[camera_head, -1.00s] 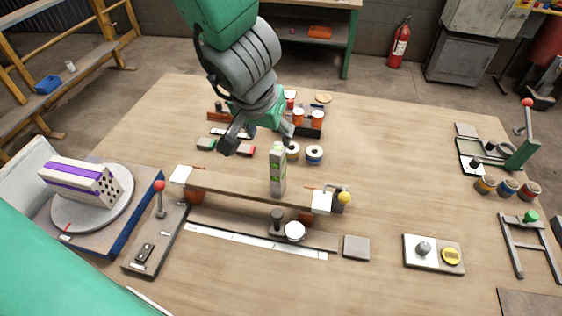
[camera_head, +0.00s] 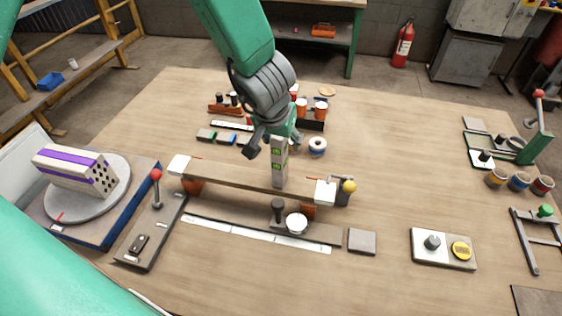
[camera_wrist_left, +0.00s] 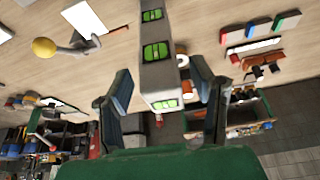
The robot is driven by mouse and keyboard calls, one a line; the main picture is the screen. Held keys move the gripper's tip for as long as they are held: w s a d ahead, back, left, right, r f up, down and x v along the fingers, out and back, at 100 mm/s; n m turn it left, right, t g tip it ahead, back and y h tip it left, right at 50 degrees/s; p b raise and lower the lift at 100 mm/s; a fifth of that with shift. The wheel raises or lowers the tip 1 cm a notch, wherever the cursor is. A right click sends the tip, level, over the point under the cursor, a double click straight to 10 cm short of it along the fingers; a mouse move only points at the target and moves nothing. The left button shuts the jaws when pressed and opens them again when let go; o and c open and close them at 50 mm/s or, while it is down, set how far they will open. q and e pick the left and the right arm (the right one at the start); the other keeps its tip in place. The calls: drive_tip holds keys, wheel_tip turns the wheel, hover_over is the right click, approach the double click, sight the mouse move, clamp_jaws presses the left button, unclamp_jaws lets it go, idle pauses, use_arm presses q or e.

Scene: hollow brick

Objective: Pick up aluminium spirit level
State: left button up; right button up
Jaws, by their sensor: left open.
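The aluminium spirit level (camera_head: 279,168) is a grey bar with green vials, standing upright at the wooden plank (camera_head: 236,178) near the table's middle. My left gripper (camera_head: 270,146) is at its top end in the head view. In the left wrist view the spirit level (camera_wrist_left: 154,60) reaches in between the two spread fingers of my left gripper (camera_wrist_left: 164,92). The gripper is open, with space visible beside the bar. Whether a finger touches it I cannot tell. The level's foot is partly unclear against the plank. My right gripper is not identifiable in view.
A turntable (camera_head: 52,203) with a hollow brick (camera_head: 75,170) stands at left. A red-knobbed lever (camera_head: 157,176) is beside it. A yellow-knobbed clamp (camera_head: 348,187) is at the plank's right end. Paint pots and rolls (camera_head: 317,146) stand behind.

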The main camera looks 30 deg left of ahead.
use_arm(q)
drive_tip(key=shift+d, duration=0.1)
drive_tip(key=shift+r, duration=0.1)
drive_tip(key=shift+c, duration=1.3)
drive_tip(key=shift+s, duration=0.1)
drive_tip(key=c, duration=0.6)
drive_tip(key=shift+a, duration=0.35)
clamp_jaws()
